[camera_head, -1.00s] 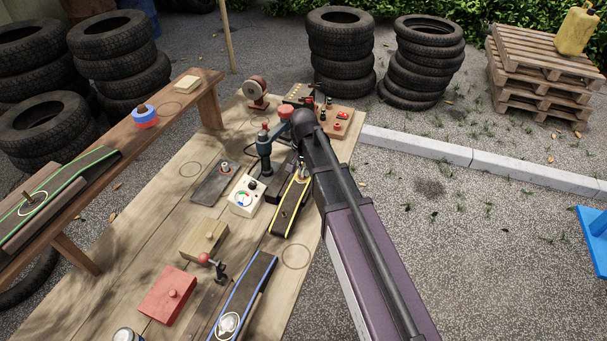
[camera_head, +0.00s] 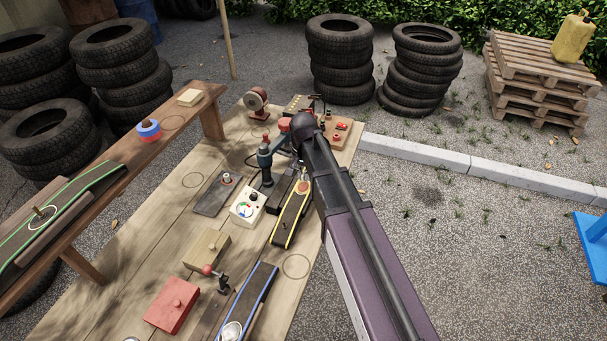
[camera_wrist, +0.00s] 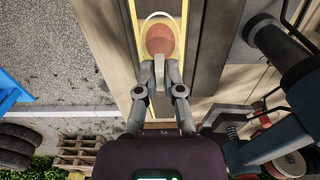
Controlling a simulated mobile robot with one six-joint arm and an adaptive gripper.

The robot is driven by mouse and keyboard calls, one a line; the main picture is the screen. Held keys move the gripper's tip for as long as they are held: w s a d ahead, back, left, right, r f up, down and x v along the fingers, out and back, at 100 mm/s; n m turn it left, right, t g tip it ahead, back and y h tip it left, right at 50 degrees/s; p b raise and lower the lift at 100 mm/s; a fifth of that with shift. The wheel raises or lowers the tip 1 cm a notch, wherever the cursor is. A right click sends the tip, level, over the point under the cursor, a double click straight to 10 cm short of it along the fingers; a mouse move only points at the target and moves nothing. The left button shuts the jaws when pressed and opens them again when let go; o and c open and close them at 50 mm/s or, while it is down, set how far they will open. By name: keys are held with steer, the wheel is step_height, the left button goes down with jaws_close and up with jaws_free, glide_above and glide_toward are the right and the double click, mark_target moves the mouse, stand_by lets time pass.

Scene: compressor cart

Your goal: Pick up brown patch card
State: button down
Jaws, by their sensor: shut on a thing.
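The brown patch card (camera_wrist: 160,40) is a round, orange-brown piece in the wrist view, just beyond my fingertips. It lies in line with a yellow ring on the yellow-edged dark strip, which also shows in the head view (camera_head: 289,216). My gripper (camera_wrist: 160,66) is shut on the card's near part, with a narrow grey piece between the fingers. In the head view the card (camera_head: 303,187) is a small reddish-brown spot below my wrist, and my gripper is mostly hidden by the arm. I cannot tell whether the card touches the strip.
A white meter box (camera_head: 247,208) stands left of the strip. A blue-edged strip (camera_head: 248,304), a red block (camera_head: 172,305) and a wooden block (camera_head: 207,249) lie nearer. A dark clamp-like tool (camera_head: 265,160) stands close by on the left.

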steer(key=s+d+r+p, duration=0.1)
steer(key=s+d, duration=0.2)
steer(key=s, duration=1.2)
steer(key=shift+s+r, duration=0.2)
steer(key=shift+s, duration=0.15)
step_height(320, 180, up, 8)
steer(key=p, duration=0.8)
stand_by(0.6)
